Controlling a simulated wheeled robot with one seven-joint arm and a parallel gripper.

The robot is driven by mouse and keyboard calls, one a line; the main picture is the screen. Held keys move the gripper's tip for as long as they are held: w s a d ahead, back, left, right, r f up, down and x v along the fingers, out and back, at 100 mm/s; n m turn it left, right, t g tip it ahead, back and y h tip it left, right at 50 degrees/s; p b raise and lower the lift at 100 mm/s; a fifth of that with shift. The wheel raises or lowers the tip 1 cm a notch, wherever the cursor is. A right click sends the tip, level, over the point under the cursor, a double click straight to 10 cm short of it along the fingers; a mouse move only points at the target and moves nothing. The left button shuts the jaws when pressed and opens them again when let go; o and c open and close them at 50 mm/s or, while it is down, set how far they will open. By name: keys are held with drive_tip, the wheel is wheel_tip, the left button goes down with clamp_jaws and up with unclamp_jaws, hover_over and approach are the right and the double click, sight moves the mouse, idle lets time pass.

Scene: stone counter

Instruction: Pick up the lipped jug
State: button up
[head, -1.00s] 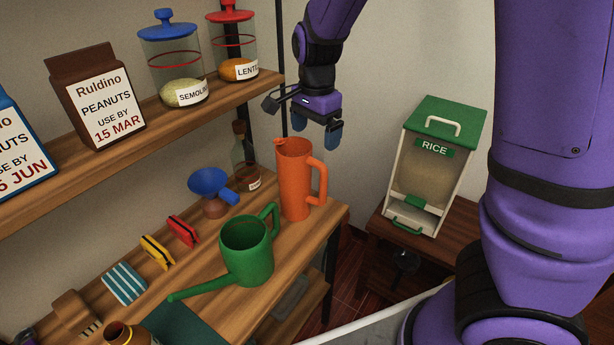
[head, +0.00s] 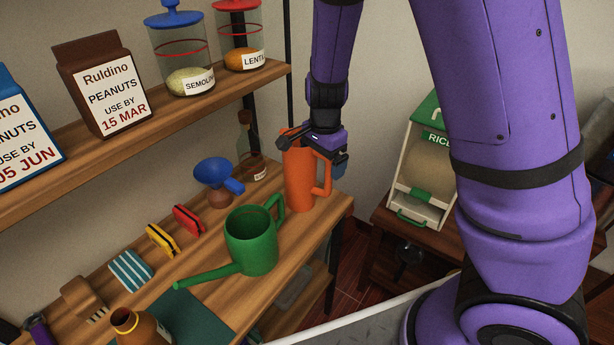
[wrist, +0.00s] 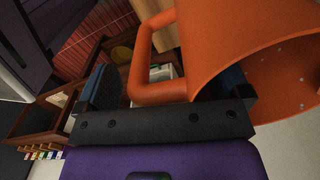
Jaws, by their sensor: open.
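The orange lipped jug (head: 299,185) stands upright near the right end of the wooden shelf, its handle to the right. My gripper (head: 314,150) is at the jug's top in the head view, in front of part of its rim. In the wrist view the jug (wrist: 245,45) fills the upper right, and its handle (wrist: 143,65) lies between the two fingers of my open gripper (wrist: 165,92). One finger is left of the handle; the other is partly hidden by the jug's wall, seemingly at its mouth. Contact cannot be told.
A green watering can (head: 250,240) stands left of the jug. A blue funnel (head: 214,173) and a bottle (head: 250,150) are behind it. The upper shelf (head: 200,105) holds jars and packets. A rice bin (head: 425,170) stands at the right, partly behind my arm.

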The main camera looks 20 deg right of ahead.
drive_tip(key=c, duration=1.4)
drive_tip(key=shift+r, duration=0.15)
